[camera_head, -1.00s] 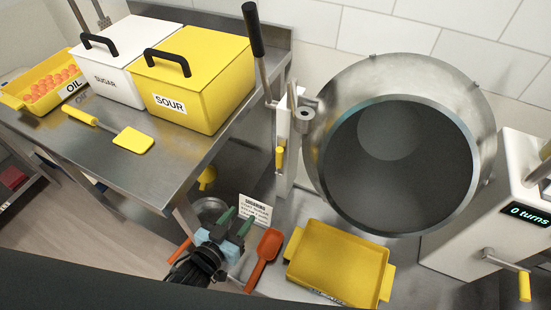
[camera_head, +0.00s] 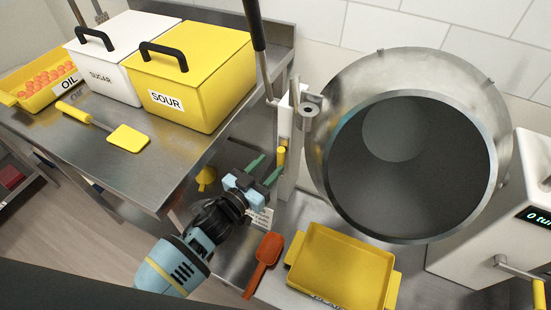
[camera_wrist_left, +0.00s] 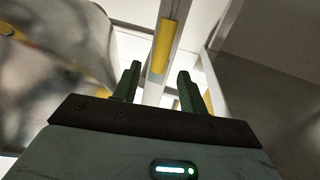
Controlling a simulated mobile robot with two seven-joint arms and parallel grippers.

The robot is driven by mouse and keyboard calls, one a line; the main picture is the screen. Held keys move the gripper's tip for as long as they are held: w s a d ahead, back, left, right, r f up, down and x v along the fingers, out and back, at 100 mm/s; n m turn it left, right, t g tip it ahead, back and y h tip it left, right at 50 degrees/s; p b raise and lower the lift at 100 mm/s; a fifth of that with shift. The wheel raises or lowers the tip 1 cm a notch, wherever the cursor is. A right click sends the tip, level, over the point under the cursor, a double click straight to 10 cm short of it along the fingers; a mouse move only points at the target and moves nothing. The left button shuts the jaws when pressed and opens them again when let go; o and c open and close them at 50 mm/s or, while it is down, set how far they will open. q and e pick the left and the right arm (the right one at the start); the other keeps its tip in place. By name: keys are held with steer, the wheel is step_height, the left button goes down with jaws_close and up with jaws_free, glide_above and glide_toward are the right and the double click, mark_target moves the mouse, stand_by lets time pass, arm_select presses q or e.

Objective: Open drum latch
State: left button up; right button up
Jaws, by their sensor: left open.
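The metal drum (camera_head: 345,90) faces me with its round, dark opening tilted up. Left of it a white post (camera_head: 286,123) carries a small upright yellow handle (camera_head: 281,155), which looks like the latch. My left gripper (camera_head: 272,163) is open and empty, just below and left of the yellow handle, fingers pointing at it. In the left wrist view the yellow handle (camera_wrist_left: 162,46) lies just beyond and between the two green fingertips (camera_wrist_left: 159,72), not gripped. Whether a finger touches it I cannot tell. My right gripper is not in view.
A yellow tray (camera_head: 330,262) and an orange scoop (camera_head: 266,258) lie below the drum. A steel table at left bears a sour box (camera_head: 200,75), a sugar box (camera_head: 110,65) and a yellow spatula (camera_head: 128,138). A black-handled lever (camera_head: 254,22) rises above the post.

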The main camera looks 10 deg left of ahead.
mark_target(278, 157)
arm_select(q)
steer(key=shift+x, duration=1.85)
steer(key=shift+c, duration=0.4)
jaws_close()
